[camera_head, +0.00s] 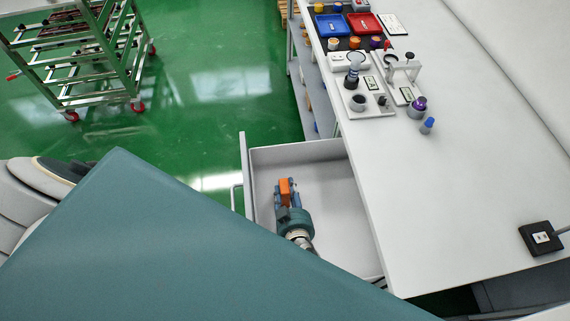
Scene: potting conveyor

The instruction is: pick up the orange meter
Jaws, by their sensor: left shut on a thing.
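The orange meter (286,187) is a small orange block inside the open drawer, toward its left side. My left gripper (287,195) reaches down into the drawer, with its blue fingers on either side of the meter. It is shut on the meter. The gripper hides part of the meter, and I cannot tell whether the meter still touches the drawer floor. My right gripper is not in view.
The light grey drawer (341,199) stands open left of the white bench (450,200). Instruments and bottles, including a purple-capped one (417,108), stand at the bench's far end. A metal cart (95,60) stands at the upper left on green floor. The bench's near part is mostly clear.

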